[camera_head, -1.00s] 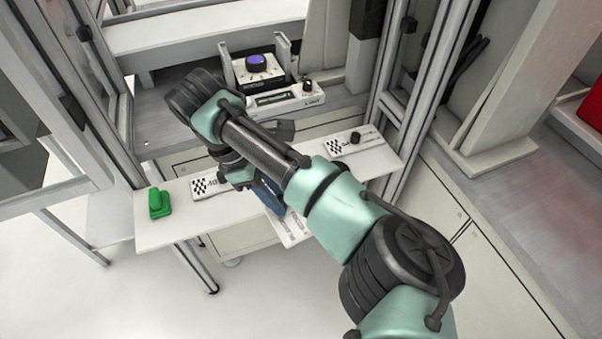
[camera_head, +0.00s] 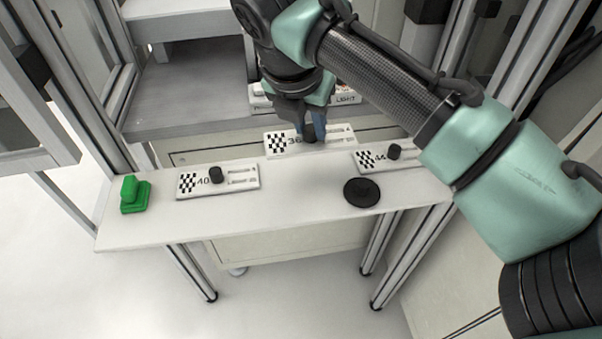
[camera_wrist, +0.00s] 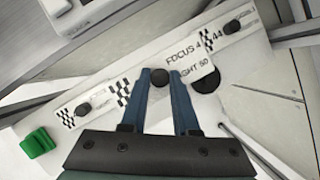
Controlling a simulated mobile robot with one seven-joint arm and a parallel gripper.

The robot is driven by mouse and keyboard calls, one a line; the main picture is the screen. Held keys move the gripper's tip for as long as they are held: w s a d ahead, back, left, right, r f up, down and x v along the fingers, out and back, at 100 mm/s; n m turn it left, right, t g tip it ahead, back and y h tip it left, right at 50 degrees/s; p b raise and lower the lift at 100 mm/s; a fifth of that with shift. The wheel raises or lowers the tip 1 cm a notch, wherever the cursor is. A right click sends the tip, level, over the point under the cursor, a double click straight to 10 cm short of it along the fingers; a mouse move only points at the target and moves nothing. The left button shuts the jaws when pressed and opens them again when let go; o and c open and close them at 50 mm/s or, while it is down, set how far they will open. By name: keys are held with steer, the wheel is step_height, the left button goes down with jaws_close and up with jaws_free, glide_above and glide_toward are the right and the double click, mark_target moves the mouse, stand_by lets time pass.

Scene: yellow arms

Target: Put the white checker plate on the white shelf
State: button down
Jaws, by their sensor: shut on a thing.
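My gripper (camera_head: 313,135) is shut on the black knob of a white checker plate (camera_head: 340,136). In the wrist view, my blue fingers (camera_wrist: 163,100) flank the knob, and the plate (camera_wrist: 183,60) carries FOCUS and LIGHT lettering. The held plate overlaps the back edge of the white shelf (camera_head: 300,215) in the head view; I cannot tell whether it touches. Two similar plates lie on the shelf: one marked 40 (camera_head: 240,180) at left and one marked 44 (camera_head: 372,157) at right. The plate marked 44 is partly hidden by my arm.
A green object (camera_head: 134,195) stands at the shelf's left end. A black disc (camera_head: 362,192) lies at right near the front edge. Metal frame posts (camera_head: 190,270) stand below. The shelf's middle, between the left plate and the disc, is bare.

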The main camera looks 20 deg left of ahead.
step_height(320, 180, down, 8)
steer(key=shift+s+f+b, duration=0.1)
steer(key=shift+b, duration=0.75)
steer(key=c, duration=0.7)
jaws_free()
steer(key=shift+o, duration=0.2)
steer(key=shift+r, duration=0.2)
steer(key=p+v, duration=0.3)
steer(key=v, duration=0.8)
steer(key=shift+s+r, duration=0.15)
steer(key=shift+r, duration=0.25)
